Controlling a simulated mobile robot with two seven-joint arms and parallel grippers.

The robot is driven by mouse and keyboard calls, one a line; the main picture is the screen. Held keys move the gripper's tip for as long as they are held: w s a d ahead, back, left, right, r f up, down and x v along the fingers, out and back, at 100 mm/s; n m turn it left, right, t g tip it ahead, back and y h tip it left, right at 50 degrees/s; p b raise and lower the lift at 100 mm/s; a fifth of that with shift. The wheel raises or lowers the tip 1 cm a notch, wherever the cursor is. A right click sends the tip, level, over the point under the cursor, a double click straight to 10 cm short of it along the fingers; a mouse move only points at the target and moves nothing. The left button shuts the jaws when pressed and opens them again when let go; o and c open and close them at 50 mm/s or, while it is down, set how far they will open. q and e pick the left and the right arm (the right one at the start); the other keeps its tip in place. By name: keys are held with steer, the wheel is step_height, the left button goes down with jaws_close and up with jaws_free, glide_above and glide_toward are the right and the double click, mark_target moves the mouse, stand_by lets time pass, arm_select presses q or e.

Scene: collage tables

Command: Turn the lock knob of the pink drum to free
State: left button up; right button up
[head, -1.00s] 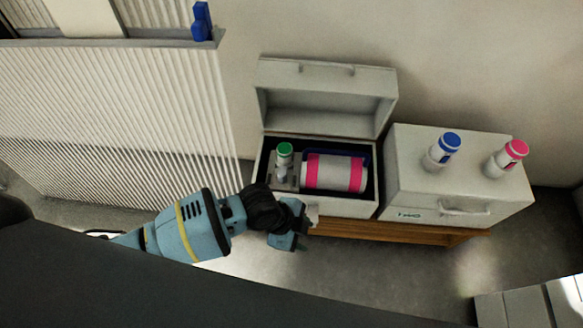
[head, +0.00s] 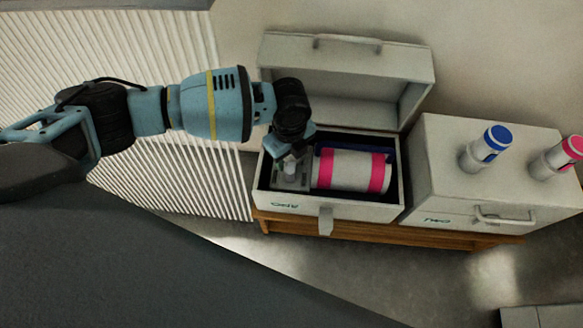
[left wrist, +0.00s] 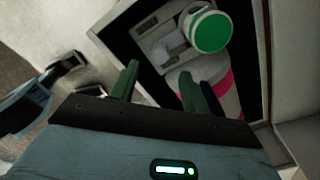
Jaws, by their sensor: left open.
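The pink drum (head: 348,170), a white cylinder with pink bands, lies inside the open left box (head: 330,208). It shows partly in the left wrist view (left wrist: 222,92). A pale grey fitting with a small knob-like part (left wrist: 170,46) sits beside it; I cannot make out the knob's setting. A green-capped cylinder (left wrist: 210,32) stands by that fitting and is hidden in the head view. My left gripper (head: 292,153) is over the left end of the box. Its green fingers (left wrist: 160,72) are apart and empty, pointing toward the fitting.
The raised lid (head: 345,70) stands behind the box. A closed box (head: 450,195) to the right carries a blue-capped bottle (head: 485,150) and a pink-capped bottle (head: 562,157). Both boxes stand on a wooden bench (head: 380,230).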

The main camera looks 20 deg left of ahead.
mark_target(290, 170)
arm_select(q)
step_height(290, 170, down, 8)
steer(key=b, duration=0.2)
steer(key=shift+r+b, duration=0.2)
steer(key=shift+b, duration=0.2)
arm_select(e)
steer(key=shift+g, duration=0.4)
steer(key=s+f, duration=0.2)
steer(key=f, duration=0.1)
steer(key=shift+f, duration=0.3)
steer(key=shift+w+r, duration=0.1)
arm_select(q)
steer(key=c, duration=1)
arm_select(e)
steer(key=shift+w+r, duration=0.1)
steer(key=shift+w, duration=0.4)
